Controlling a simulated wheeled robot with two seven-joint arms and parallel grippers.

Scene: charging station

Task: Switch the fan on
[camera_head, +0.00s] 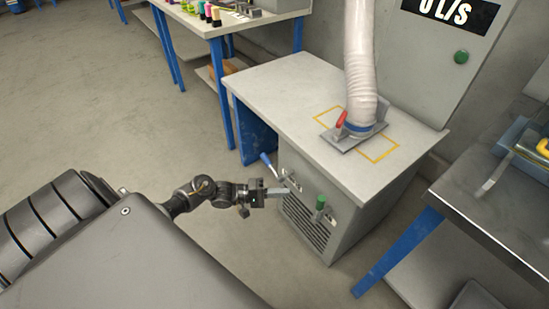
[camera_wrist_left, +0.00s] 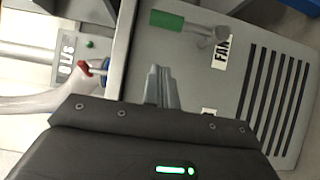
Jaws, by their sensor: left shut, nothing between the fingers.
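The grey cabinet (camera_head: 305,225) under the white bench top has a blue-handled lever (camera_head: 268,160) and a green-handled lever (camera_head: 321,203) on its front. The blue handle tilts up to the left. The green handle (camera_wrist_left: 168,20) also shows in the left wrist view, beside a partly hidden label. The wall display (camera_head: 455,11) reads "0 L/S". My left gripper (camera_head: 282,191) is shut and empty in front of the cabinet, just below the blue lever and left of the green one. Its closed fingers also show in the left wrist view (camera_wrist_left: 160,84). Contact with the cabinet cannot be told.
A white hose (camera_head: 360,60) meets a plate with a red handle (camera_head: 341,119) on the bench top (camera_head: 290,90). A round green button (camera_head: 461,57) is on the wall panel. A metal table (camera_head: 480,210) stands at right. Floor at left (camera_head: 90,110) is clear.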

